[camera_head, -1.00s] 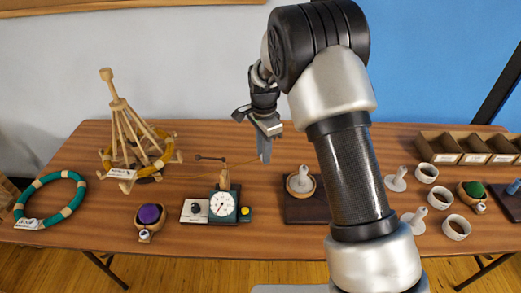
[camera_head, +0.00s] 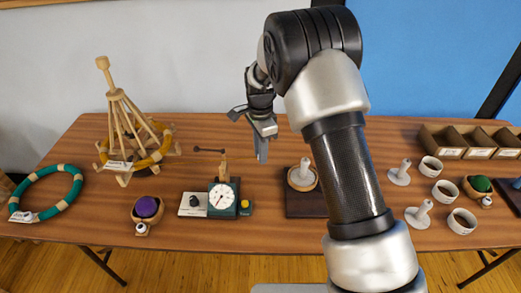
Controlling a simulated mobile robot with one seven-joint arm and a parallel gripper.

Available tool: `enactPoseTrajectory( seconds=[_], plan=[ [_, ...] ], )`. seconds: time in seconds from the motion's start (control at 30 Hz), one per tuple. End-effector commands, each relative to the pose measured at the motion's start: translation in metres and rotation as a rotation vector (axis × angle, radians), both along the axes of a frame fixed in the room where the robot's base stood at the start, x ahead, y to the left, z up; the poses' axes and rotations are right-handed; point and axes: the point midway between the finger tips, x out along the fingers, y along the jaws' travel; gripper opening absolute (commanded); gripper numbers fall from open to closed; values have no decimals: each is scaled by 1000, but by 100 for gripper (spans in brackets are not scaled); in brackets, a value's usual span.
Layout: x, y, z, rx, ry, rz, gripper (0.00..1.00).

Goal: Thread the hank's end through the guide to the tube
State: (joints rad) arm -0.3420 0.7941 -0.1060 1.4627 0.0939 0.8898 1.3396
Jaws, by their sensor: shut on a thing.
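The mustard-yellow hank (camera_head: 152,159) is around the lower arms of a wooden swift (camera_head: 121,118) at the table's left. The guide (camera_head: 223,165) is a small wooden post with a thin dark arm, behind a green box with a white dial. The pale tube (camera_head: 304,168) stands upright on a winder with a dark base (camera_head: 304,205). My gripper (camera_head: 262,152) is between guide and tube, pointing down, apparently above the table. It is shut on the hank's end, which is too thin to make out now.
A green-and-tan ring (camera_head: 46,190) and a purple ball in a bowl (camera_head: 147,208) are at left. At right are loose pale cones (camera_head: 400,174), white cups (camera_head: 445,192) and a compartment box (camera_head: 462,138). My arm crosses the table right of the tube.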

Motion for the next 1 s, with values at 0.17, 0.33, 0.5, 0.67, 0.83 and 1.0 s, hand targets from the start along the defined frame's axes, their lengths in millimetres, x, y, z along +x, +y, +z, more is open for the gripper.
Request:
enactPoseTrajectory(
  seconds=[0.17, 0.33, 0.5, 0.67, 0.83, 1.0],
  plan=[
    [0, 0, -15, 0, 0, 0, 0],
    [0, 0, -27, 0, 0, 0, 0],
    [2, -7, -28, 0, -1, -2, 0],
    [4, -18, -26, 0, -1, -2, 0],
    [7, -30, -24, 0, -1, -2, 0],
    [9, -41, -22, 0, -1, -1, 0]
  ],
)
